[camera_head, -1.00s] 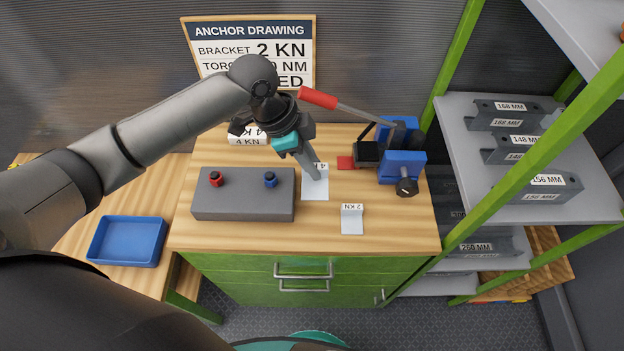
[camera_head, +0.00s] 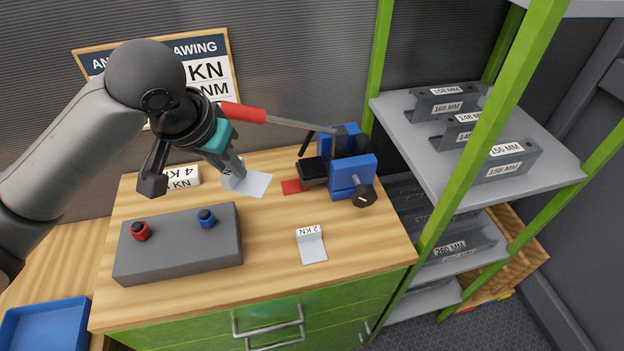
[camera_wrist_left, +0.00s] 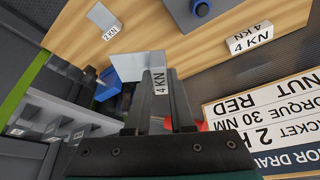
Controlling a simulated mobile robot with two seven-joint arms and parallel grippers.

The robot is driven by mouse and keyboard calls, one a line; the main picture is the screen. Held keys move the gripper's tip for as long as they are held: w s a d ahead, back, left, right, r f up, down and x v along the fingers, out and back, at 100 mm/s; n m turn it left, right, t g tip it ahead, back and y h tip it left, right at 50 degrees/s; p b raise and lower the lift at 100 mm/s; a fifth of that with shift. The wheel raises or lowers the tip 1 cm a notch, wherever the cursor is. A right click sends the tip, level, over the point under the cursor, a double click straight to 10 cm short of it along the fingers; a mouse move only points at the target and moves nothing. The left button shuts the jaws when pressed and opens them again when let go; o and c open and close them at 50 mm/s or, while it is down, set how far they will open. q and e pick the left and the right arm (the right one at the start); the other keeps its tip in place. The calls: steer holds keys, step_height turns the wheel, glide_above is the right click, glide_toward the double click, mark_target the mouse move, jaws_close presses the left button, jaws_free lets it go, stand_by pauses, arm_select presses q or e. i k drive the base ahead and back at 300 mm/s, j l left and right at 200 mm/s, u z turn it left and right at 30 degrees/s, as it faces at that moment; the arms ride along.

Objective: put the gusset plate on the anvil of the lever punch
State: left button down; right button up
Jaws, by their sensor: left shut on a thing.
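My left gripper (camera_head: 232,168) is shut on a light grey bent plate (camera_head: 257,184) and holds it over the back of the bench. In the left wrist view the plate (camera_wrist_left: 128,67) sticks out past the fingers, with a "4 KN" label on the part between them. The lever punch (camera_head: 350,175) is blue and black, with a long lever ending in a red grip (camera_head: 244,113). It stands right of the held plate, apart from it. A flat red pad (camera_head: 293,187) lies between them. I cannot make out the anvil clearly. My right gripper is out of view.
A bent plate labelled "2 KN" (camera_head: 312,248) lies in front of the punch. A grey block (camera_head: 180,255) with red and blue knobs is at left, and a "4 KN" piece (camera_head: 183,177) behind it. A shelf of channels (camera_head: 400,112) stands right.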

mark_target(313, 166)
steer(key=k, duration=0.6)
steer(key=l+u, duration=0.1)
steer(key=u, duration=1.05)
steer(key=i+l, duration=0.1)
steer(key=l, duration=0.55)
steer(key=i+l, duration=0.1)
steer(key=l, duration=0.5)
steer(key=i+l+u, duration=0.1)
steer(key=l, duration=0.55)
steer(key=i+l, duration=0.1)
steer(key=l, duration=0.55)
